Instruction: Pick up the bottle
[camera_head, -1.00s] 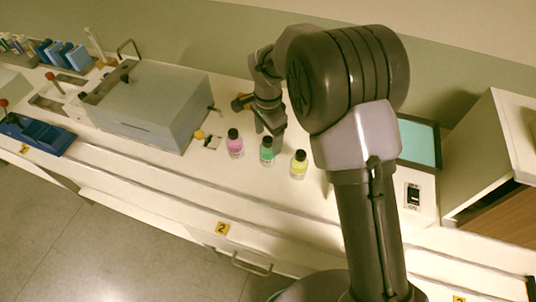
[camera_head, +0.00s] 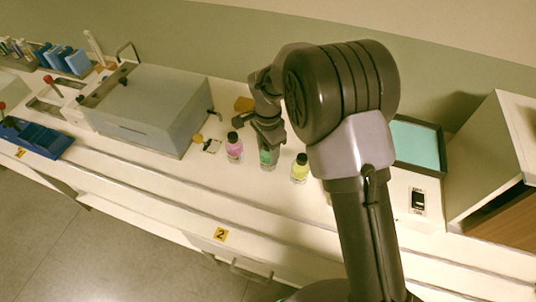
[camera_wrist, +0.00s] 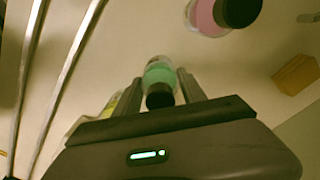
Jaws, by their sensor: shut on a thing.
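The green bottle (camera_head: 268,157) with a black cap stands on the white bench between two other bottles. My gripper (camera_head: 267,140) is above it and shut on it, hiding its cap in the head view. In the wrist view the green bottle (camera_wrist: 160,78) sits between the two fingers of my gripper (camera_wrist: 160,90), its black cap toward the palm. The pink bottle (camera_head: 234,147) stands to its left and the yellow bottle (camera_head: 300,168) to its right, both with black caps. The pink bottle (camera_wrist: 208,15) also shows at the top of the wrist view.
A grey box-shaped device (camera_head: 150,105) stands to the left on the bench. A teal-topped device (camera_head: 415,143) and a white cabinet (camera_head: 495,150) stand to the right. An orange block (camera_head: 244,104) lies behind the bottles. The bench front strip is clear.

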